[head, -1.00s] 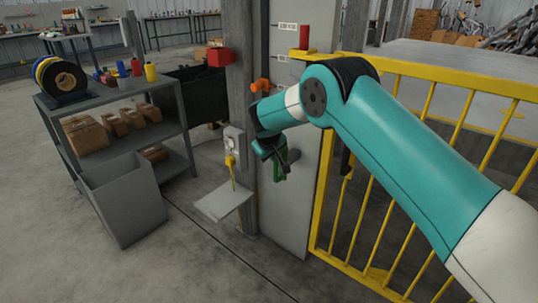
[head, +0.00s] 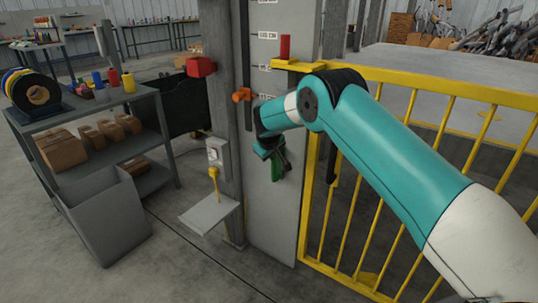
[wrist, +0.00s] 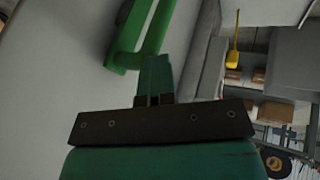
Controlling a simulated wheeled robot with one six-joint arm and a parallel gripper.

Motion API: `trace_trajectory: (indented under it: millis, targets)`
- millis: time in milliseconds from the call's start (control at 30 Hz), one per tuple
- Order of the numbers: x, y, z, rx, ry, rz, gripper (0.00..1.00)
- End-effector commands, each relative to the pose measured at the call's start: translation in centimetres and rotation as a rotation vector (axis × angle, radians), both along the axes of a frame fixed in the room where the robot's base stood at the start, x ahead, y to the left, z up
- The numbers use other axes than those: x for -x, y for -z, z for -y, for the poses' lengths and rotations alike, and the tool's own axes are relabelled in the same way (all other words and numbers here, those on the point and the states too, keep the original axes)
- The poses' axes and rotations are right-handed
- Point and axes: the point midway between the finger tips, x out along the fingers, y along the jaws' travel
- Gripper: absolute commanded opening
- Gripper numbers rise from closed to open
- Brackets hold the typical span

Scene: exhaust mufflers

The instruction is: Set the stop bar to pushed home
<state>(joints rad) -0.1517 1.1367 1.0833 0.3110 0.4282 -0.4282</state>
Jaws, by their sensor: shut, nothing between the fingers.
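I cannot tell for sure which part is the stop bar. A green bar handle (wrist: 150,35) is fixed on a pale panel (head: 265,210); it also shows in the head view (head: 278,166), below my wrist. My gripper (wrist: 155,75) is shut and empty, its fingertips close to the green handle; I cannot tell whether they touch it. An orange knob (head: 242,95) sits on a dark vertical slot in the panel, above and left of my gripper. A red upright piece (head: 285,47) stands on the top of the yellow gate (head: 430,88).
A grey post (head: 221,120) carries a red box (head: 201,67) and a small switch box (head: 217,152); a grey shelf plate (head: 210,215) juts out below. A grey bin (head: 105,220) and a loaded rack (head: 150,130) stand left. The yellow gate bounds the right.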

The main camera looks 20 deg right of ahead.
Motion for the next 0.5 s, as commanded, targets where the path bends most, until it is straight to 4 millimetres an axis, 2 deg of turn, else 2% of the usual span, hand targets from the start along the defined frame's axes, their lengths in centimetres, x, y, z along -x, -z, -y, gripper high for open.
trace_trajectory:
  millis: [33, 133, 333, 500]
  targets:
    - [-0.2, -0.1, 0.4, 0.003, 0.007, 0.009, 0.0]
    - [0.1, -0.5, -0.1, 0.003, 0.005, 0.009, 0.0]
    - [1.3, -2.1, -3.3, 0.002, 0.002, 0.005, 0.0]
    - [3.3, -5.5, -3.8, 0.0, 0.005, 0.005, 0.0]
